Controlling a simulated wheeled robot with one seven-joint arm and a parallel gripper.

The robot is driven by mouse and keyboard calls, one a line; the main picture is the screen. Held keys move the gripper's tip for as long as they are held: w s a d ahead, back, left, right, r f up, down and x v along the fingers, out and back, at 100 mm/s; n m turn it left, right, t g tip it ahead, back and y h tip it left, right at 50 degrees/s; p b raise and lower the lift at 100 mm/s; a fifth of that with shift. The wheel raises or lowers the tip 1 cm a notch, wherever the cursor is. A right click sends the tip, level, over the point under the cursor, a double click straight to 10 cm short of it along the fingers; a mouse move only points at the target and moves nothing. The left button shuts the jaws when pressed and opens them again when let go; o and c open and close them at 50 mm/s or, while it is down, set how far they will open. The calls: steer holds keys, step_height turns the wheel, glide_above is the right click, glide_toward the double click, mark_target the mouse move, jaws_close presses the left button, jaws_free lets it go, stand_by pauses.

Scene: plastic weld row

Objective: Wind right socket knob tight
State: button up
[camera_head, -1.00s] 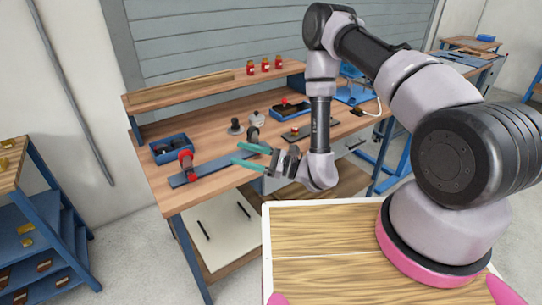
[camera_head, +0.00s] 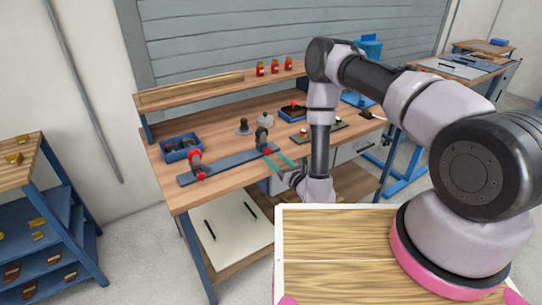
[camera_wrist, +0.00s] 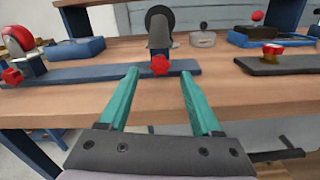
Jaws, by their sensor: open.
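A long blue-grey plate (camera_head: 222,168) lies near the front edge of the workbench and carries two sockets. The right socket (camera_head: 262,137) holds a dark round part and has a red knob (camera_wrist: 160,65) on its front. The left socket (camera_head: 196,162) holds a red-rimmed part; its own red knob (camera_wrist: 12,77) shows at the left of the wrist view. My gripper (camera_head: 276,158) is open and empty, its teal fingers pointing at the right socket. In the wrist view, the fingertips (camera_wrist: 160,72) spread to either side of the right knob, apparently short of it.
A blue tray (camera_head: 180,148) stands behind the left socket. Grey knobbed pieces (camera_head: 265,118) stand behind the right socket. A dark plate (camera_head: 325,132) and another tray (camera_head: 292,112) lie to the right. Red jars (camera_head: 274,66) stand on the rear shelf.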

mark_target(268, 153)
steer(key=shift+x, duration=1.8)
jaws_close()
steer(key=shift+d+m, duration=0.15)
steer(key=shift+m, duration=0.55)
steer(key=m, duration=0.3)
jaws_free()
